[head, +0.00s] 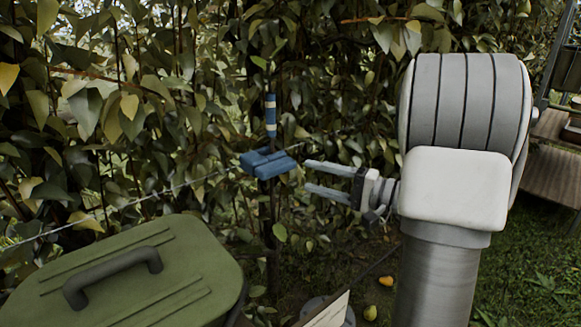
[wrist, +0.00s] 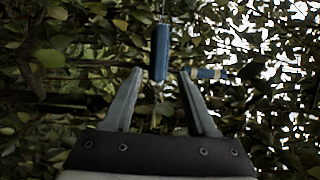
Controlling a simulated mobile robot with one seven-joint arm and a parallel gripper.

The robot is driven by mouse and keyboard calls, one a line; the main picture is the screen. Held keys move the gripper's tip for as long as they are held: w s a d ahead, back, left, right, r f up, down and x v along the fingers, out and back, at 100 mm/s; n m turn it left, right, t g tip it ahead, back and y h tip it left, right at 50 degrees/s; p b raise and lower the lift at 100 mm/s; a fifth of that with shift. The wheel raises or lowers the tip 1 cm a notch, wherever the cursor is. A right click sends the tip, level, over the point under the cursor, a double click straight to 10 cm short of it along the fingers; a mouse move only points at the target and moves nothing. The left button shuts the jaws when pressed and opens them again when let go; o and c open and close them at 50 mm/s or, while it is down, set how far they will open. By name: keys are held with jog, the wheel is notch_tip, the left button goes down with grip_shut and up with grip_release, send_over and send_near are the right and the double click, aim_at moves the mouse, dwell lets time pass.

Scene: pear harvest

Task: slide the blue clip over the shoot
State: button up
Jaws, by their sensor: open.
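The blue clip (head: 262,160) lies level in the head view, at the foot of the upright shoot (head: 270,103), which has blue and pale bands. Stem shows above and below the clip; I cannot tell how far the clip encloses it. My gripper (head: 307,175) is open and empty just right of the clip, its two fingers pointing left at it with a small gap. In the wrist view the clip (wrist: 160,50) appears between and beyond the open fingertips (wrist: 161,74), touching neither. The banded shoot (wrist: 205,73) runs sideways there, partly behind a finger.
A thin wire (head: 120,205) crosses the dense foliage at about the clip's height. A green lidded box (head: 190,255) with a dark handle stands at the lower left. Yellow pears (head: 370,312) lie on the ground. A wooden bench (head: 550,170) is at the right.

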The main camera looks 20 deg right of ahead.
jog(key=v, duration=0.5)
dwell(0.4)
jog(key=s+a+f+n+g+h, duration=0.2)
jog(key=s+a+n+g+h, duration=0.15)
jog(key=s+a+g, duration=0.4)
jog(key=s+a+f+n+g+h, duration=0.2)
jog(key=s+a+g+h, duration=0.2)
jog(key=s+a, duration=0.55)
notch_tip(320, 180, up, 26)
jog(key=s+n+t+h+p, duration=0.1)
jog(key=n+t+h+p, duration=0.2)
jog(key=p, duration=2)
jog(key=shift+f+n+h, duration=0.2)
jog(key=shift+n+h, duration=0.35)
jog(key=shift+n, duration=0.2)
